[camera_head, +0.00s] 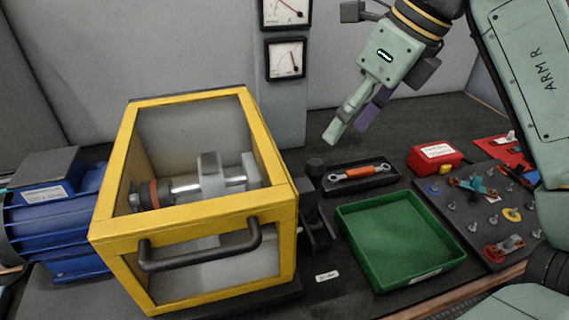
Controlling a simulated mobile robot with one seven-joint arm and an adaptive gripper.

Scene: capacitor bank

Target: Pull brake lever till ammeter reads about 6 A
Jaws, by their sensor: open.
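The ammeter (286,10), a white-faced dial marked A, is on the grey post at the top and is partly cut off by the picture edge. Its needle shows, but the scale is too small to read. A black lever with a round knob (315,165), which looks like the brake lever, stands upright at the right side of the yellow-framed guard. Its lower part is dark and hard to make out. My gripper (349,128) hangs above the bench, up and to the right of the knob, apart from it. Its fingers are open and empty.
A second dial (286,59) sits below the ammeter. The yellow guard (195,208) encloses a shaft beside a blue motor (60,220). A black tray (335,187) holds an orange-handled tool (362,172). An empty green tray (352,222), a red box (435,158) and a peg board (465,240) lie right.

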